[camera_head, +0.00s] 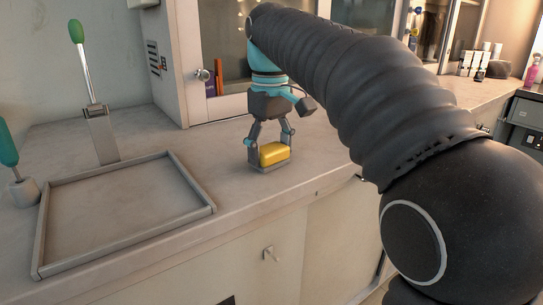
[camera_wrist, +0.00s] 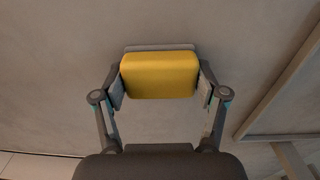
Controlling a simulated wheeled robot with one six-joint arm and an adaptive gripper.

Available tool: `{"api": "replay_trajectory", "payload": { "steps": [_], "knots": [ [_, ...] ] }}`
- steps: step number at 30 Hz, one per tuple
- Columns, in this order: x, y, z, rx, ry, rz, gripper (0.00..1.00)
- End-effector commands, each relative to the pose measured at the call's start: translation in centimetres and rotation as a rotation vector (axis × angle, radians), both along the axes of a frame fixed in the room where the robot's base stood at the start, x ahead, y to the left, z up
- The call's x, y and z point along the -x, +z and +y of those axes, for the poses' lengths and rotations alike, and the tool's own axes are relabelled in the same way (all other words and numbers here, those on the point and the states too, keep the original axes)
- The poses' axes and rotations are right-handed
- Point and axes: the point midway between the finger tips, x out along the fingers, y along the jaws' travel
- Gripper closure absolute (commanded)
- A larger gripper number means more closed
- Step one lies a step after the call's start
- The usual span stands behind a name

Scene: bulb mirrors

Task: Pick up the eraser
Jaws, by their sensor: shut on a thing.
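The eraser (camera_head: 274,153) is a yellow block with a grey base, on the counter near its front edge, right of the tray. My gripper (camera_head: 269,155) comes down on it from above, one finger at each side. In the wrist view the yellow block (camera_wrist: 160,75) lies between the two fingertips of my gripper (camera_wrist: 160,84), and both pads touch its sides. A grey strip shows along its far edge. My gripper is shut on the eraser. Whether its underside touches the counter I cannot tell.
A shallow grey tray (camera_head: 211,209) lies on the counter (camera_head: 300,195) at the left, empty. A green-tipped tool (camera_head: 84,68) stands in a grey holder behind it, and a teal-handled tool (camera_head: 8,145) at the far left. A glass-doored cabinet (camera_head: 222,110) stands behind. Bottles (camera_head: 487,58) stand far right.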

Motion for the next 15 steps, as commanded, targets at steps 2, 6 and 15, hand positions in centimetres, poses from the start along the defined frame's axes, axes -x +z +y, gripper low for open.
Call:
{"api": "replay_trajectory", "payload": {
  "steps": [2,6,15],
  "knots": [
    [0.0,0.0,0.0,0.000,0.000,0.000,0.62],
    [0.0,0.0,0.0,0.001,0.000,0.001,0.62],
    [-0.1,2.0,0.0,0.000,-0.001,-0.001,0.62]
  ]
}}
